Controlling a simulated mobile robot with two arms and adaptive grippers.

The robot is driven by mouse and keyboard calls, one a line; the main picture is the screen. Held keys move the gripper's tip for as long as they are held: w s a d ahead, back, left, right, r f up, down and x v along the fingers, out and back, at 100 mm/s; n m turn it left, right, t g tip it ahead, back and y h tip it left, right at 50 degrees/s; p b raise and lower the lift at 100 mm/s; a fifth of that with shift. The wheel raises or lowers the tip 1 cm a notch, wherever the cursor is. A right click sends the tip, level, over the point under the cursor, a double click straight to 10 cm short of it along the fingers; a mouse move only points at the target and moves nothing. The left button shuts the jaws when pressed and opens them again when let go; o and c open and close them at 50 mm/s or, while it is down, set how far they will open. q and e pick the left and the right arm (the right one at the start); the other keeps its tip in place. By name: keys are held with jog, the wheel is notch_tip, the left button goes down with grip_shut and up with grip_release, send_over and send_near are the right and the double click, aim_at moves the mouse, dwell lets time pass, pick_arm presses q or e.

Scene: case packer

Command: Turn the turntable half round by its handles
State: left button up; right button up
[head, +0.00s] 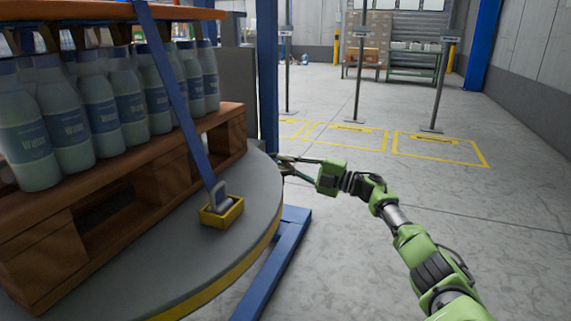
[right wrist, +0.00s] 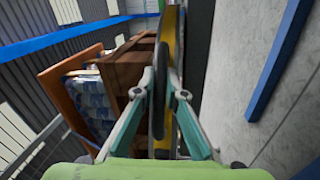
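The turntable (head: 255,215) is a round grey disk with a yellow edge band, at the left of the head view. It carries a wooden pallet (head: 125,190) of water bottles. My right gripper (head: 284,165) is at the disk's far right edge in the head view. In the right wrist view my right gripper (right wrist: 160,97) is open, its fingers apart on either side of a dark upright bar (right wrist: 161,75), which may be a handle. The turntable's yellow edge (right wrist: 176,50) runs just behind it. I cannot tell whether either finger touches the bar. My left gripper is out of view.
A blue strap (head: 178,95) runs down to a yellow anchor block (head: 222,211) on the disk. A blue post (head: 267,75) and a blue floor beam (head: 272,270) stand close to the disk. Open floor with yellow marked squares (head: 440,148) lies to the right.

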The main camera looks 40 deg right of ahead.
jog(key=shift+o, duration=1.4)
jog(key=v, duration=1.2)
jog(key=shift+a, duration=0.1)
